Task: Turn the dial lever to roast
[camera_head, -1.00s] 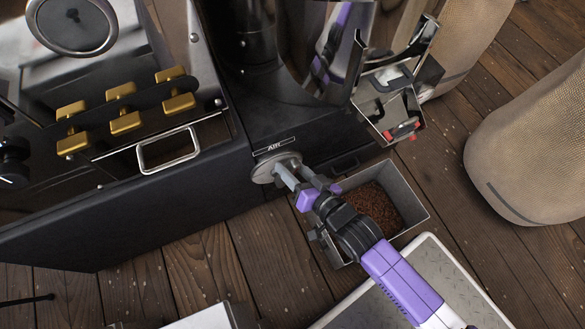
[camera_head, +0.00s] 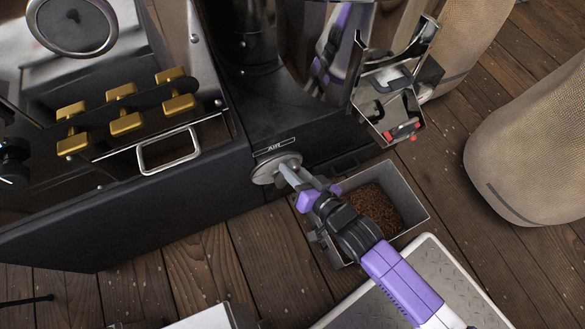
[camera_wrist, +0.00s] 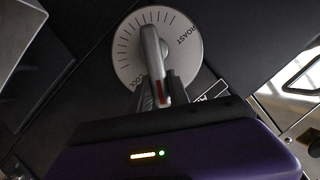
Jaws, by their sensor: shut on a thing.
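The round pale dial (camera_wrist: 126,48) has tick marks, with ROAST lettered at its right edge and COOL at its lower left in the wrist view. In the head view the dial (camera_head: 265,171) sits on the black machine front under the AIR label. Its grey lever (camera_wrist: 151,55) runs down from the middle of the dial and has a red mark near its end. My gripper (camera_wrist: 161,95) is shut on the lever, one dark finger on each side. My gripper also shows in the head view (camera_head: 302,181). Its fingers hide part of the lever's end.
A metal bin (camera_head: 413,189) of brown beans stands on the floor just right of my gripper. A chrome handle (camera_head: 168,151) and several gold knobs (camera_head: 126,123) are to the left. A metal chute (camera_head: 391,112) is above right. A sack (camera_head: 535,150) stands far right.

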